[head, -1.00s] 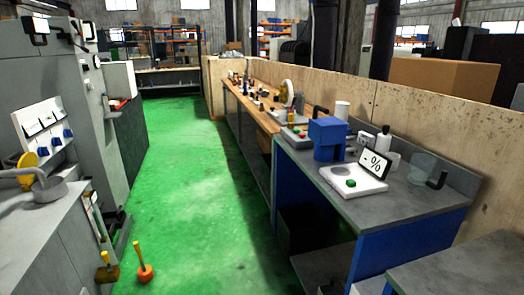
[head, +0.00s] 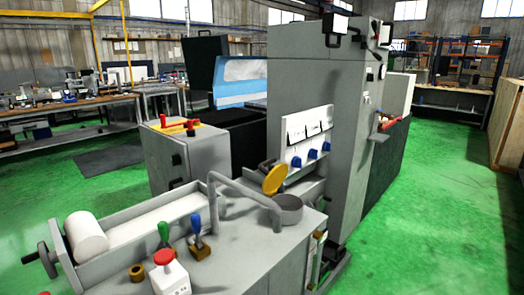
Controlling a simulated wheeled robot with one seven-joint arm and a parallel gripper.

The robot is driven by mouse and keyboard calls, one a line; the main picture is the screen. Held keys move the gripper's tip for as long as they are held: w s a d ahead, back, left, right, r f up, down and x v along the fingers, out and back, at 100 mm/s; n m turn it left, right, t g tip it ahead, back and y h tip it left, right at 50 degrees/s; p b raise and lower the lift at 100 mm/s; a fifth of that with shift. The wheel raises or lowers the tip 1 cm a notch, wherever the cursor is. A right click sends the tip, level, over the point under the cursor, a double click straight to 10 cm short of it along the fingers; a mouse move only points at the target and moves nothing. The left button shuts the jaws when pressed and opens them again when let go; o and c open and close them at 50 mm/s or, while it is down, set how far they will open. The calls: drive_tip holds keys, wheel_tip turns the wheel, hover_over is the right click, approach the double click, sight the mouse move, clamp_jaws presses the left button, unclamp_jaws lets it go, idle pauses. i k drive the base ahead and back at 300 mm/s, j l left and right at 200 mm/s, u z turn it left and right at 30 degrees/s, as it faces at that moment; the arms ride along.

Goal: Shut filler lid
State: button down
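A round yellow lid (head: 275,179) stands tilted up beside a short round grey filler cup (head: 287,209) in the head view. The lid is apart from the cup's rim, so the cup's top is open. The cup sits at the right end of a grey machine top, with a bent grey pipe (head: 232,186) running to it. A small dark part (head: 265,166) shows behind the lid; I cannot tell whether it is the hinge. My gripper is not in view.
A red push button (head: 164,257), green and blue levers (head: 197,224) and a trough with a white roll (head: 86,234) occupy the machine top. A tall grey cabinet (head: 300,90) rises behind the cup. Green floor (head: 430,205) is clear at right.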

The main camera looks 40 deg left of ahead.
sight(274, 178)
drive_tip(key=i, duration=1.55)
drive_tip(key=i+u, duration=0.35)
drive_tip(key=i+l+u, duration=0.1)
drive_tip(key=i+u, duration=0.3)
